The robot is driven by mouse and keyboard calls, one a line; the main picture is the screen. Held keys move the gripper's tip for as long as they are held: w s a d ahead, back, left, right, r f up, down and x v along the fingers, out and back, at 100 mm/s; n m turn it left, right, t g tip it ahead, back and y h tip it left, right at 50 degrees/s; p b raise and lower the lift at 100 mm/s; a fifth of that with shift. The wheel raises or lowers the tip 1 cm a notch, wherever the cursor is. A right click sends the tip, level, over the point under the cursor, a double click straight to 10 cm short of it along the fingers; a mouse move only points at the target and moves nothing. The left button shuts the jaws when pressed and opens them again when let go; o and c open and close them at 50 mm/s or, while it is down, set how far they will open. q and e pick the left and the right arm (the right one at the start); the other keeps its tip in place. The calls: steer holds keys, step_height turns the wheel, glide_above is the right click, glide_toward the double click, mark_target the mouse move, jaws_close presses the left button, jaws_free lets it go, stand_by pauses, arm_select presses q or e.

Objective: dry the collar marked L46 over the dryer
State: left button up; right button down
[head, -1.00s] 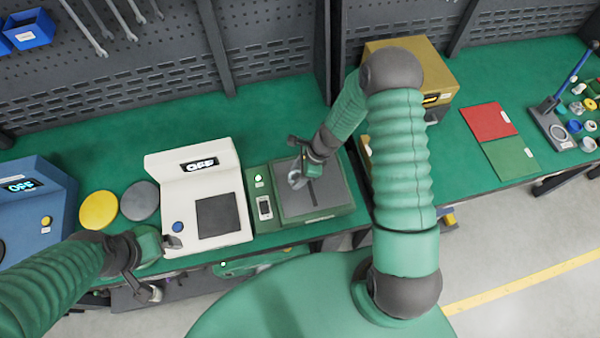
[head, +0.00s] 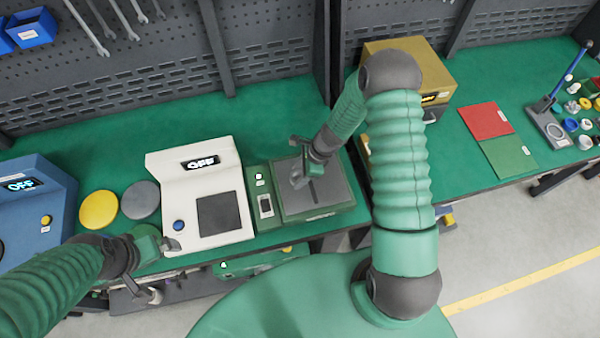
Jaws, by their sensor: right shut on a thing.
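A green machine with a dark top plate and a slot, which looks like the dryer (head: 335,200), stands on the bench at the centre. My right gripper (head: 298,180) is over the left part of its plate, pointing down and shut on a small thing. That thing is mostly hidden by the fingers; it may be the collar, but I cannot read any L46 mark. I cannot tell whether it touches the plate. My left gripper (head: 172,244) is by the front left corner of the white machine (head: 165,178); its jaws are too small to judge.
The white machine reads OFF. A blue machine (head: 45,190), a yellow disc (head: 99,210) and a grey disc (head: 140,200) are at left. A yellow-brown box (head: 440,65) is behind my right arm. Red (head: 486,120) and green (head: 510,156) mats and several small rings lie at right.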

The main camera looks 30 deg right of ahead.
steer(key=shift+a, duration=0.15)
steer(key=shift+d, duration=0.2)
steer(key=shift+s+d+f, duration=0.1)
steer(key=shift+s+d, duration=0.05)
steer(key=shift+d, duration=0.7)
steer(key=shift+s+d, duration=0.15)
steer(key=shift+d, duration=0.65)
steer(key=shift+s+d, duration=0.2)
steer(key=shift+d, duration=0.25)
steer(key=shift+s+d, duration=0.15)
steer(key=shift+d, duration=0.55)
steer(key=shift+s+d, duration=0.15)
steer(key=shift+d, duration=0.55)
steer(key=shift+s+d, duration=0.2)
steer(key=shift+d, duration=0.5)
steer(key=shift+s+d, duration=0.2)
steer(key=shift+d, duration=0.55)
